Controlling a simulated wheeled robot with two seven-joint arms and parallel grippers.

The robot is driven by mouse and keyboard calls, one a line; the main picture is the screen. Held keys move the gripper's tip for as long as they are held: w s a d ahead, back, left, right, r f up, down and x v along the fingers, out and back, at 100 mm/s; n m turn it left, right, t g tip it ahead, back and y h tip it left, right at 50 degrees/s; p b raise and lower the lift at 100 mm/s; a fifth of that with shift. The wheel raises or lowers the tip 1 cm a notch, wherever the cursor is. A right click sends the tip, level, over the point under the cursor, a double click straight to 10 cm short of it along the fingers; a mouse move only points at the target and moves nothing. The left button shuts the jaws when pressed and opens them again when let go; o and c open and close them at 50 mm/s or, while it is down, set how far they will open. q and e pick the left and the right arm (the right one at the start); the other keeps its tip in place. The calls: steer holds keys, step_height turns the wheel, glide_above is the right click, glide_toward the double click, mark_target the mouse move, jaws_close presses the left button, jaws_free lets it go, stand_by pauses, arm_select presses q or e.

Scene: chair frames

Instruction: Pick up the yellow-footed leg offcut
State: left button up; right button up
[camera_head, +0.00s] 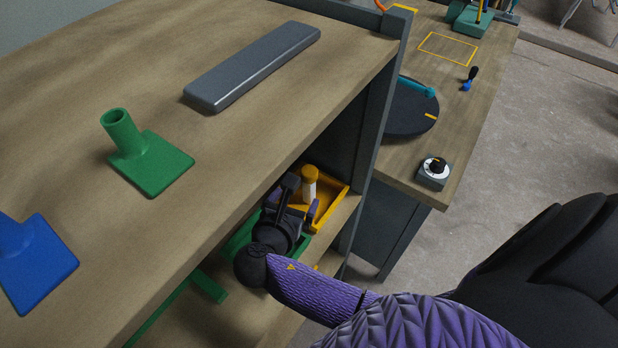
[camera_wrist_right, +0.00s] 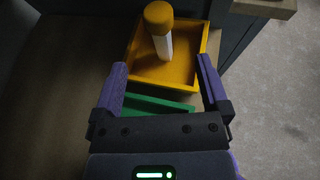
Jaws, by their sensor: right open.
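The yellow-footed leg offcut (camera_head: 309,186) is a white post with a yellow-orange knob at its upper end. It stands in a yellow tray (camera_head: 333,207) on the shelf under the top. In the right wrist view the offcut (camera_wrist_right: 160,30) rises from the tray (camera_wrist_right: 185,78), slightly tilted in the picture, ahead of my gripper. My right gripper (camera_head: 299,198) reaches into the shelf from the front. In the right wrist view its jaws (camera_wrist_right: 160,75) are apart with nothing between the pads, and the offcut lies beyond the fingertips. My left gripper is not in view.
A green tray (camera_wrist_right: 150,107) sits just in front of the yellow one on the shelf. The top board and a dark side panel (camera_head: 372,130) close in the shelf space. A green socket (camera_head: 150,165), a blue socket (camera_head: 38,265) and a grey bar (camera_head: 255,65) are on top.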

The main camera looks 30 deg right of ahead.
mark_target(307, 178)
steer(key=b+x, duration=0.1)
steer(key=x, duration=0.2)
steer(key=b+x, duration=0.1)
steer(key=x, duration=0.2)
steer(key=b+x, duration=0.1)
steer(key=x, duration=0.3)
steer(key=shift+w+r, duration=0.15)
steer(key=shift+r, duration=0.25)
steer(key=c, duration=0.7)
jaws_close()
